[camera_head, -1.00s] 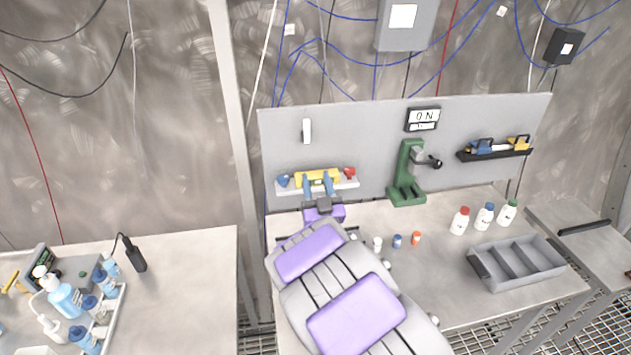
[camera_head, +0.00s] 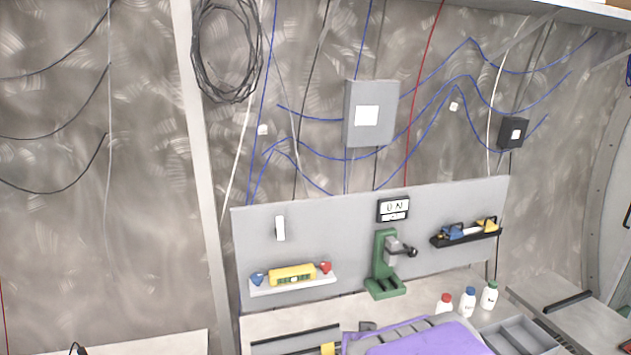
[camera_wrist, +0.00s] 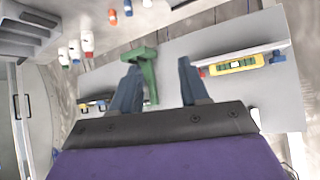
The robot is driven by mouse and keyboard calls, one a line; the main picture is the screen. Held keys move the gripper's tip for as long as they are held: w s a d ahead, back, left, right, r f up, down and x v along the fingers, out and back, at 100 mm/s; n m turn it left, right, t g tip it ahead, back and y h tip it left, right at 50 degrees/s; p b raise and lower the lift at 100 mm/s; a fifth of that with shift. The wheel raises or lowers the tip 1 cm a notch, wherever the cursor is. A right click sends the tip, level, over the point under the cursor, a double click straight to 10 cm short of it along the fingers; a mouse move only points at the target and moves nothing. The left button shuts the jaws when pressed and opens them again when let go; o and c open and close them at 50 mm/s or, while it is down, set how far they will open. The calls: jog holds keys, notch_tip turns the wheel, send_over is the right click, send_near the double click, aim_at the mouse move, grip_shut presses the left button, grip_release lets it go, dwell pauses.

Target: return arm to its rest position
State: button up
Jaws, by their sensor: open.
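My gripper (camera_wrist: 158,88) shows in the wrist view with two dark blue fingers spread wide apart and nothing between them. The wrist view sees the bench upside down, with the green press (camera_wrist: 147,72) beyond the left finger and the yellow level (camera_wrist: 236,66) beyond the right one. In the head view my purple and grey arm (camera_head: 425,340) is low at the bottom edge, in front of the bench. The gripper's fingers cannot be made out there.
The green press (camera_head: 384,265) stands against the grey back panel (camera_head: 335,235). A shelf holds the yellow level (camera_head: 292,275). White bottles (camera_head: 468,302) and a grey divided tray (camera_head: 518,338) are at the right. A black rack (camera_head: 466,237) hangs above them.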

jog(key=s+d+g, duration=0.2)
jog(key=s+g, duration=0.3)
jog(key=s, duration=1.3)
jog(key=s+d+r+n+g, duration=0.1)
jog(key=s+g, duration=0.5)
jog(key=s, duration=1.1)
jog(key=shift+s+d+r+g+y, duration=0.3)
jog(key=shift+s+d, duration=0.1)
